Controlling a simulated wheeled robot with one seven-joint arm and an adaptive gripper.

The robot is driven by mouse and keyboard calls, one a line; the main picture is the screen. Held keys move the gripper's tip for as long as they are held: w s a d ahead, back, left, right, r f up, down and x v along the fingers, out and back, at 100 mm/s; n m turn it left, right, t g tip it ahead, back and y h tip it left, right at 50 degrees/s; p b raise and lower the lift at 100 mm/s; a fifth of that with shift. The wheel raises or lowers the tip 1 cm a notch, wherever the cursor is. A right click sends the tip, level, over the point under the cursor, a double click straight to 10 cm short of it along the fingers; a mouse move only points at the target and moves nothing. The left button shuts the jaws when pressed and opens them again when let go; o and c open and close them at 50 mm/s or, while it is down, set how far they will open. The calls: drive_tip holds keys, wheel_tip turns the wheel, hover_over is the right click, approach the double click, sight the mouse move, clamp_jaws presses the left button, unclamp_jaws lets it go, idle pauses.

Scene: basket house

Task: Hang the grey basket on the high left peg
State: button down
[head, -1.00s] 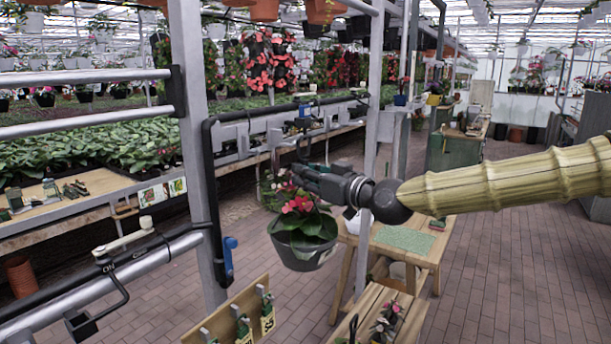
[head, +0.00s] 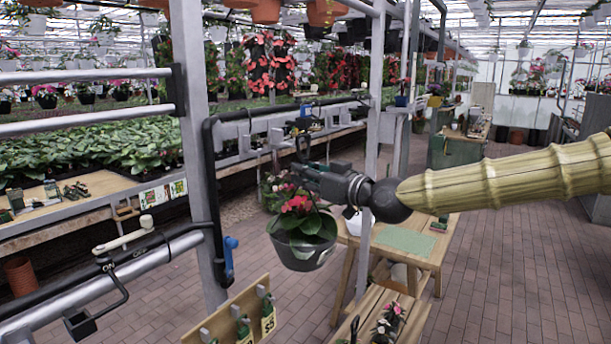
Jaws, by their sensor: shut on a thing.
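The grey basket (head: 305,257) is a round pot with red flowers and green leaves. It hangs in mid-air near the middle of the head view, roughly upright. My gripper (head: 302,168) reaches in from the right and is shut on the basket's dark hanger above the flowers. The fingertips are small and dark, so their exact hold on the hanger is hard to make out. The basket appears clear of the posts and table around it. I cannot clearly pick out the high left peg in this view.
A grey upright post (head: 197,130) with a black pipe (head: 210,190) stands left of the basket. A second thin post (head: 372,130) stands behind my gripper. A wooden board (head: 215,320) with tagged items is below left. A wooden table (head: 432,255) stands right; brick floor (head: 510,260) is open beyond.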

drive_tip(key=shift+s+a+b+x, duration=0.1)
drive_tip(key=shift+b+x, duration=0.2)
drive_tip(key=shift+x, duration=0.45)
drive_tip(key=shift+s+a+b+x, duration=0.1)
drive_tip(key=shift+b+x, duration=0.15)
drive_tip(key=shift+x, duration=0.55)
drive_tip(key=shift+a+r, duration=0.1)
drive_tip(key=shift+r, duration=0.05)
drive_tip(key=shift+w+a+b, duration=0.3)
drive_tip(key=shift+w+a, duration=0.05)
drive_tip(key=shift+a, duration=0.2)
drive_tip(key=shift+a+f+b, duration=0.1)
drive_tip(key=shift+f+b, duration=0.7)
drive_tip(key=shift+b, duration=0.25)
idle(0.6)
drive_tip(key=c, duration=1.4)
unclamp_jaws()
